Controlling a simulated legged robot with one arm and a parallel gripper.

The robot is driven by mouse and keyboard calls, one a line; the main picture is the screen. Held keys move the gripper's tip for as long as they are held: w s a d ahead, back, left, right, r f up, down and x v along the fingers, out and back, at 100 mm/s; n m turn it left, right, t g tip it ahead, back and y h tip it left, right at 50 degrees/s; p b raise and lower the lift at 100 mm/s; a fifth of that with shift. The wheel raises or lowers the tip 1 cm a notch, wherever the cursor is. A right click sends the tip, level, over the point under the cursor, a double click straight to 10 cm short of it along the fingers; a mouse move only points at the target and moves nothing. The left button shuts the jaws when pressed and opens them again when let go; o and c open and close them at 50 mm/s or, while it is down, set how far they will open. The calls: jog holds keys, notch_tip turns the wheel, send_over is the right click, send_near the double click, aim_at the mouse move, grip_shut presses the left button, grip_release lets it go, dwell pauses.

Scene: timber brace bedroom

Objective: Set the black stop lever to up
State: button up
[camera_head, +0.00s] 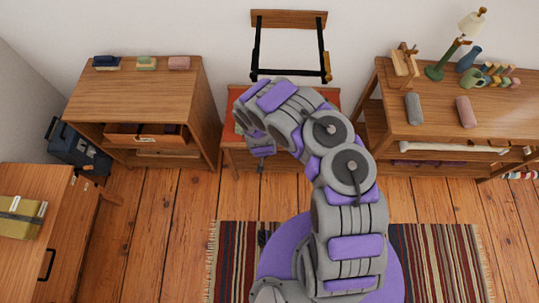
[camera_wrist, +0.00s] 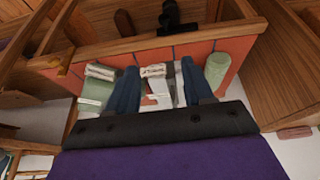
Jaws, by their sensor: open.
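A black lever-like part (camera_wrist: 174,19) stands on the wooden front edge at the top of the wrist view; I take it for the stop lever, though its setting is unclear. A small dark part also shows below my gripper in the head view, too small to identify. My gripper (camera_wrist: 158,68) is open, its two dark blue fingers apart with nothing clasped between them. The lever lies beyond the fingertips, apart from them. In the head view my gripper (camera_head: 262,153) hangs at the front of the low red-topped unit (camera_head: 232,95), and my arm hides much of that unit.
A wooden board with black bracket arms (camera_head: 257,45) is on the wall behind. A wooden cabinet (camera_head: 140,90) stands left and a wooden table (camera_head: 440,115) right. A green roll (camera_wrist: 217,70) and pale cloths (camera_wrist: 100,72) lie near the fingers. A striped rug (camera_head: 235,260) covers the floor.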

jog(key=shift+s+a+f+b+x, duration=0.2)
jog(key=shift+b+x, duration=0.5)
jog(key=shift+x, duration=2.35)
jog(key=shift+s+a+f+b+x, duration=0.1)
jog(key=shift+s+a+b+x, duration=0.4)
jog(key=shift+x, duration=2.55)
jog(key=shift+s+d+f+b+x, duration=0.15)
jog(key=shift+b+x, duration=0.7)
jog(key=shift+x, duration=2.2)
jog(key=shift+a+r, duration=0.1)
jog(key=shift+r, duration=0.05)
grip_shut()
